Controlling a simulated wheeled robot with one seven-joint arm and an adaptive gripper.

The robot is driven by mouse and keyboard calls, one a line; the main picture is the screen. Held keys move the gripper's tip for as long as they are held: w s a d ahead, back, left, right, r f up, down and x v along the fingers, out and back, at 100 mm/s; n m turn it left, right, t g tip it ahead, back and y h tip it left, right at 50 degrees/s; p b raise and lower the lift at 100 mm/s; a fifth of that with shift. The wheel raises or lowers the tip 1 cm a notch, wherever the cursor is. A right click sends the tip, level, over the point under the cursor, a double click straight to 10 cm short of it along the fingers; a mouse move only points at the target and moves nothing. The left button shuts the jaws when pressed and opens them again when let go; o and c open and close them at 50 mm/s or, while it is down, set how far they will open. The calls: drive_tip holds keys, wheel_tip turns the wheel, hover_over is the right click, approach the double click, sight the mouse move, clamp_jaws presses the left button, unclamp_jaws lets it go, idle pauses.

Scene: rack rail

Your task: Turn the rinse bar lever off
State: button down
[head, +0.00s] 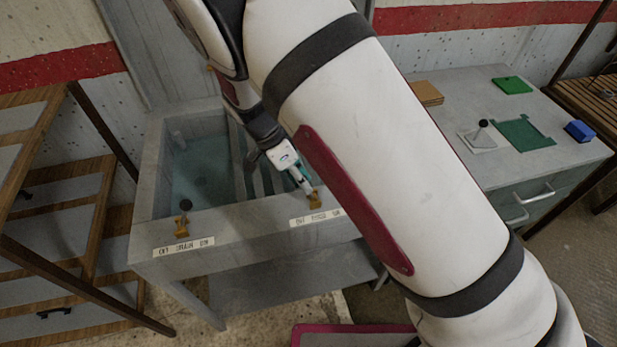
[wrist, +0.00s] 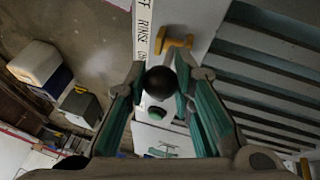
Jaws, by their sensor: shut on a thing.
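The rinse bar lever (wrist: 161,82) has a black ball knob and a brass mount (wrist: 174,44), seen in the wrist view beside a white label (wrist: 143,30) with RINSE on it. My gripper (wrist: 161,80), with teal finger pads, is shut on the black knob, which sits between the fingertips. In the head view my gripper (head: 308,188) is low at the front rim of the sink, just above the brass mount (head: 315,200). The knob is hidden there. I cannot tell the lever's exact angle from these views.
A second black-knobbed lever (head: 184,220) stands on the sink's (head: 245,218) front rim at the left. The basin has a slatted rack (head: 265,178). A counter (head: 540,158) at right holds a knobbed white plate (head: 480,138), a green tray (head: 523,135) and a blue block (head: 579,131).

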drive_tip(key=shift+s+a+f, duration=0.15)
drive_tip(key=shift+a+f, duration=0.05)
drive_tip(key=shift+a, duration=0.4)
drive_tip(key=c, duration=1.3)
unclamp_jaws()
drive_tip(key=shift+c, duration=0.2)
drive_tip(key=shift+r, duration=0.1)
drive_tip(key=v, duration=1.1)
drive_tip(key=shift+a+r, duration=0.2)
drive_tip(key=shift+r, duration=0.15)
